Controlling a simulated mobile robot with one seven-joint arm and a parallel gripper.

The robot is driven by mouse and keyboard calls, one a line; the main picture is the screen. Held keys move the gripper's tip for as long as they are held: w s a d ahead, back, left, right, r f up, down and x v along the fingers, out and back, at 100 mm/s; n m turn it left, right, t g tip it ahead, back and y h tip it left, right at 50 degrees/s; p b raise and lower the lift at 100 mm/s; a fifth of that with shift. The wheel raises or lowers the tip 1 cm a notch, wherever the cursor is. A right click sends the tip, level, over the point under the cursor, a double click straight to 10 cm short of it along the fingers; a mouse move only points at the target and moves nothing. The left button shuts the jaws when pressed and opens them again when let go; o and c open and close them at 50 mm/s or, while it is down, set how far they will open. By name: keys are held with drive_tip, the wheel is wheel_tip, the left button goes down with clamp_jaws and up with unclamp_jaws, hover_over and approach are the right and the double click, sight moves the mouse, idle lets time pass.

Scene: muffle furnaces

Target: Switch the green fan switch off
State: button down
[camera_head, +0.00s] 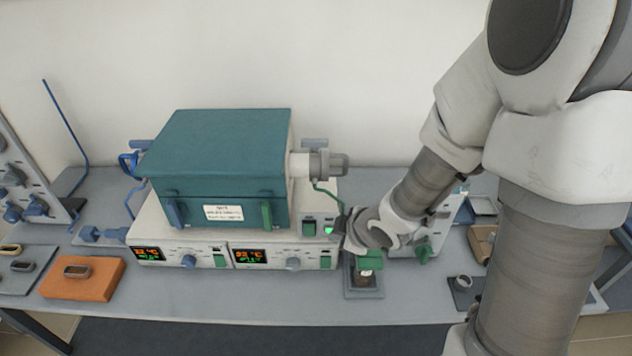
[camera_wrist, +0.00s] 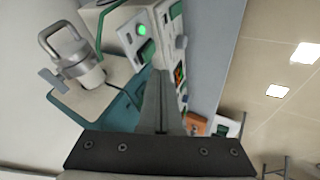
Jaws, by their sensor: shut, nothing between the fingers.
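A small panel at the right of the teal furnace (camera_head: 215,150) carries a green rocker switch (camera_head: 309,229) and, right of it, a lit green lamp (camera_head: 328,230). In the wrist view the lit lamp (camera_wrist: 142,30) is bright, with a green switch (camera_wrist: 147,50) just below it in the picture. I cannot tell for sure which green switch is the fan's. My gripper (camera_head: 342,230) is just right of the lamp; in the wrist view the shut, empty fingers (camera_wrist: 159,78) point towards the panel, close to the switch. Contact cannot be made out.
The controller base (camera_head: 190,248) below has two lit displays, knobs and more green switches. A metal motor-like part (camera_head: 326,164) sticks out at the furnace's right. A green-topped item (camera_head: 368,262) stands below my wrist. An orange block (camera_head: 82,278) is at the left.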

drive_tip(key=shift+s+a+f+n+y, duration=0.25)
drive_tip(key=shift+a+f+y, duration=0.1)
drive_tip(key=shift+f, duration=0.15)
drive_tip(key=shift+s+a+f+n+y, duration=0.25)
drive_tip(key=shift+a+f, duration=0.1)
drive_tip(key=shift+f, duration=0.15)
drive_tip(key=shift+w+f, duration=0.1)
approach(309, 230)
drive_tip(key=x, duration=0.6)
drive_tip(key=shift+s+a+f, duration=0.3)
drive_tip(key=shift+f, duration=0.1)
drive_tip(key=shift+r, duration=0.1)
